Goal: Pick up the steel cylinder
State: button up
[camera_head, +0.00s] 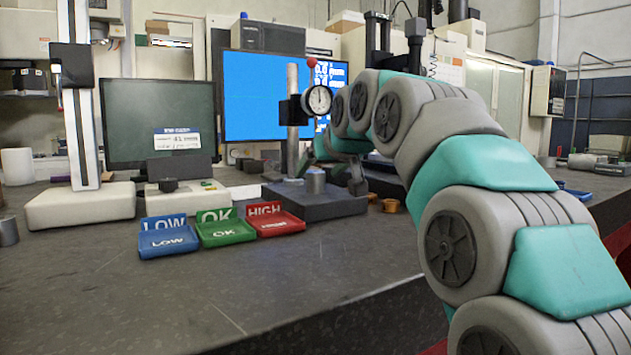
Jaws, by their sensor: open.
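A small steel cylinder (315,181) stands upright on the dark base (322,207) of a dial gauge stand, below the round dial gauge (318,100). My gripper (333,171) reaches in from the right and is open, low over the base, with its fingers near the cylinder. One dark finger shows just right of the cylinder. I cannot tell whether the fingers touch the cylinder or fully straddle it. Another steel cylinder (8,231) is partly cut off at the left edge.
Blue LOW (168,242), green OK (226,233) and red HIGH (277,224) trays lie in front of the stand. A monitor (160,115) and a white-based height gauge (80,206) stand left. Small orange cups (390,206) sit right of the base. The front tabletop is clear.

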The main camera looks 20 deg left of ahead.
jog(key=x, duration=0.2)
jog(key=shift+w+a+f, duration=0.15)
jog(key=shift+w+a, duration=0.1)
grip_shut()
dwell(0.5)
